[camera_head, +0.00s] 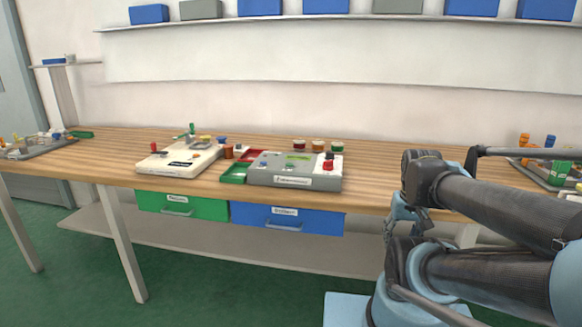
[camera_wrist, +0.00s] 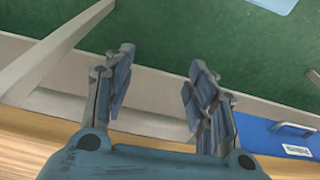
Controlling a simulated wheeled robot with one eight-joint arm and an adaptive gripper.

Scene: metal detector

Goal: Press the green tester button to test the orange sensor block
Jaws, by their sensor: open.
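A grey device (camera_head: 328,181) stands on the wooden table, with a red knob (camera_head: 328,164) and a small green patch (camera_head: 297,157) on top. I cannot tell whether that patch is the green tester button. A white device (camera_head: 160,165) stands to its left, with small colored parts on and around it. An orange-brown piece (camera_head: 228,151) stands between the two devices. I cannot tell whether it is the orange sensor block. My gripper (camera_wrist: 160,80) is open and empty, pointing down at the table's front edge. In the head view it is right of the grey device, partly hidden by my arm.
Red and green trays (camera_head: 233,175) sit beside the grey device. Several jars (camera_head: 318,145) stand behind it. A green drawer (camera_head: 205,210) and a blue drawer (camera_head: 325,222) hang below the table (camera_head: 375,165). Cluttered boards lie at the far left (camera_head: 35,148) and far right (camera_head: 543,170).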

